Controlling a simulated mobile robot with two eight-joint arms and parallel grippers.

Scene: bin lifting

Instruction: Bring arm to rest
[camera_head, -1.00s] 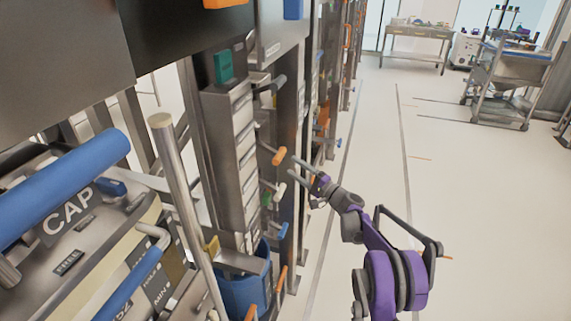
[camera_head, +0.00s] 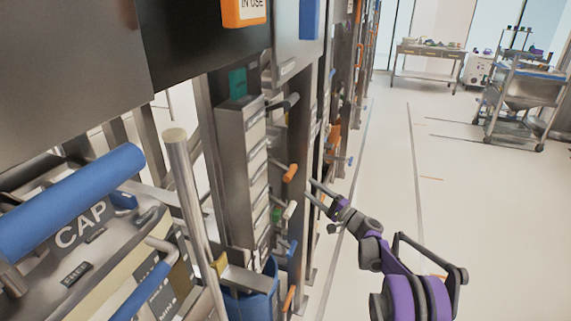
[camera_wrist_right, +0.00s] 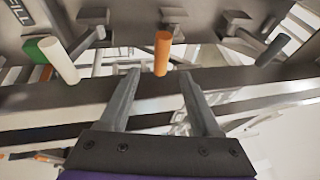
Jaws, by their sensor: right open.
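My right gripper (camera_head: 316,193) comes up from the lower right of the head view on its purple and grey arm. Its two grey fingers are spread apart and empty, pointing at the metal rack front. In the right wrist view the open fingers (camera_wrist_right: 160,88) point toward an orange handle (camera_wrist_right: 162,53), which shows between and beyond the tips. The fingers look apart from it. The orange handle also shows in the head view (camera_head: 290,173), a little left of the fingertips. My left gripper is not in view.
A metal rack with blue bars (camera_head: 70,200) and a "CAP" label fills the left. A blue bin (camera_head: 250,300) sits low at its foot. A white-green handle (camera_wrist_right: 58,62) is near the gripper. The pale floor (camera_head: 480,220) at right is open; a cart (camera_head: 520,100) stands far back.

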